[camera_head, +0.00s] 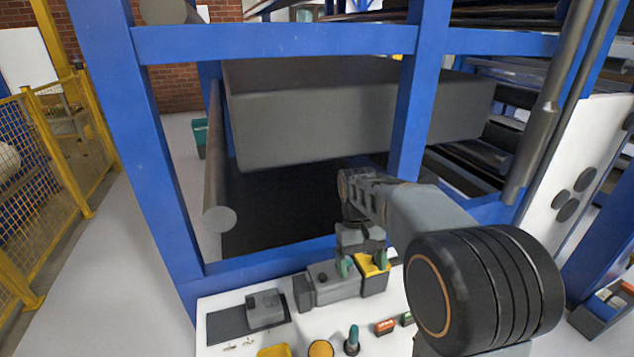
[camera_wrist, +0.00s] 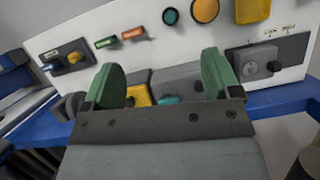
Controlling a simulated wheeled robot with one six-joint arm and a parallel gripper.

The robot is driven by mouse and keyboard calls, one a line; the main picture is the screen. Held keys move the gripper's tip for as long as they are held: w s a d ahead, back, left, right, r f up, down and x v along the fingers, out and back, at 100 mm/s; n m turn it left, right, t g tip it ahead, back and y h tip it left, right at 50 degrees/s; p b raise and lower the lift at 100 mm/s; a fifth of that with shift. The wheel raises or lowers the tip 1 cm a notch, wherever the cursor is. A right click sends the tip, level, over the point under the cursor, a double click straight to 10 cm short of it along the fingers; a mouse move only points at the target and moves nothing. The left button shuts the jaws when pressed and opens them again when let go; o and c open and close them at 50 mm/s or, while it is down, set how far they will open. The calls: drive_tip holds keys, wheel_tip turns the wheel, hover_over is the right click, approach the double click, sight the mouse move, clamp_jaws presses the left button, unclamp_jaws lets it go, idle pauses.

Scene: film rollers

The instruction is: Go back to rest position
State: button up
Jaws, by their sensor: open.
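My gripper (camera_head: 362,263) is in the middle of the head view, above the white control panel (camera_head: 225,310). In the wrist view my gripper (camera_wrist: 162,82) has its two green fingers wide apart, with nothing between the tips. Beyond them, a grey box (camera_wrist: 180,80) and a yellow part (camera_wrist: 138,95) on the panel are partly hidden by the fingers and the gripper body. I cannot tell whether the fingers touch either one. My arm reaches in from the lower right of the head view.
The panel carries a teal-topped knob (camera_head: 352,338), a yellow button (camera_head: 320,348), a red switch (camera_head: 385,327) and a grey lock box (camera_head: 266,308). A blue machine frame (camera_head: 135,130) with rollers stands close behind. A yellow mesh fence (camera_head: 60,170) is at left, with clear floor between.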

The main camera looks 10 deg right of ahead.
drive_tip(key=s+m+t, duration=0.1)
drive_tip(key=s+t, duration=0.7)
drive_tip(key=s, duration=0.2)
drive_tip(key=shift+s+f, duration=0.2)
drive_tip(key=shift+s, duration=0.05)
drive_tip(key=shift+d, duration=0.1)
drive_tip(key=shift+c, duration=0.3)
idle(0.3)
